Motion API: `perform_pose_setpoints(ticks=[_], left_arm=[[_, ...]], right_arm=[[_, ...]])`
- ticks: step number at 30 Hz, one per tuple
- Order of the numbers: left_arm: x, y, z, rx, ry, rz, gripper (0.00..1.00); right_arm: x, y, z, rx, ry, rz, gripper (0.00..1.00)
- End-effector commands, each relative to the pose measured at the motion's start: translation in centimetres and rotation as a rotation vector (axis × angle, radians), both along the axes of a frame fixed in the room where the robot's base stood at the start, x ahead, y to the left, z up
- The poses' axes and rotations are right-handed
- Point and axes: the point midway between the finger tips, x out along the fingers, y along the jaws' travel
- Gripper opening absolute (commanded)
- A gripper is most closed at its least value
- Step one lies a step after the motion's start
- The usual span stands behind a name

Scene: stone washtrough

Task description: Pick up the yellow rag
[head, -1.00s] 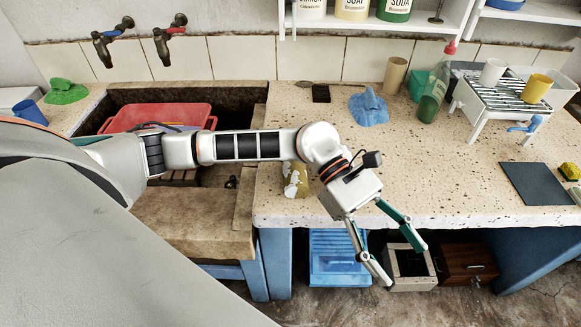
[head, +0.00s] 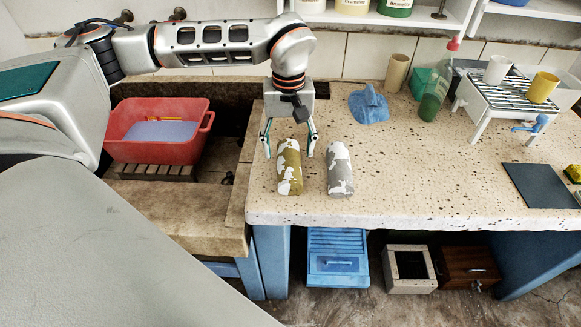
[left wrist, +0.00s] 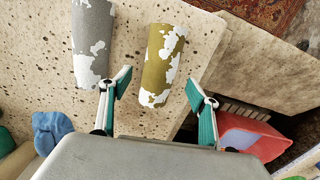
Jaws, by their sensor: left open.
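The yellow rag (head: 289,172) looks like a mustard-yellow roll with white patches, lying on the speckled counter near its front left. It also shows in the left wrist view (left wrist: 160,62), ahead of the fingers. My left gripper (head: 289,153) is open and empty, pointing down at the rag's far end, with one finger to each side. In the left wrist view its fingertips (left wrist: 157,80) are spread wider than the rag. Whether a finger touches the rag I cannot tell. My right gripper is not in view.
A grey and white roll (head: 340,168) lies close to the right of the rag. A blue rag (head: 368,106) and a green bottle (head: 434,95) stand farther back. The trough with a red basin (head: 160,145) is left. The counter's middle is clear.

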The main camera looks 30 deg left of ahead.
Motion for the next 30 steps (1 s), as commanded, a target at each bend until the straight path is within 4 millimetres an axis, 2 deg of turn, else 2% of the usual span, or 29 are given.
perform_pose_setpoints(ticks=[12, 21, 22, 27, 30], left_arm=[[-0.2, 0.1, -5.2, -0.003, 0.003, -0.001, 0.61], [-0.2, 0.1, -5.5, -0.003, -0.001, 0.000, 0.61], [-0.2, 0.1, -5.5, -0.003, -0.001, 0.000, 0.56], [-0.2, 0.1, -5.5, -0.004, 0.000, 0.000, 0.15], [-0.2, 0.1, -5.5, -0.003, 0.000, 0.000, 0.15]], right_arm=[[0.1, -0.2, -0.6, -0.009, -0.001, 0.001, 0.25], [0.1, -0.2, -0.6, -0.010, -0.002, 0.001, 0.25], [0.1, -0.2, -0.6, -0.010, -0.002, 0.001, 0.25], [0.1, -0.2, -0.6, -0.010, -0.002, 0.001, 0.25], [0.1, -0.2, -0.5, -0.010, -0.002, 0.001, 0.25]])
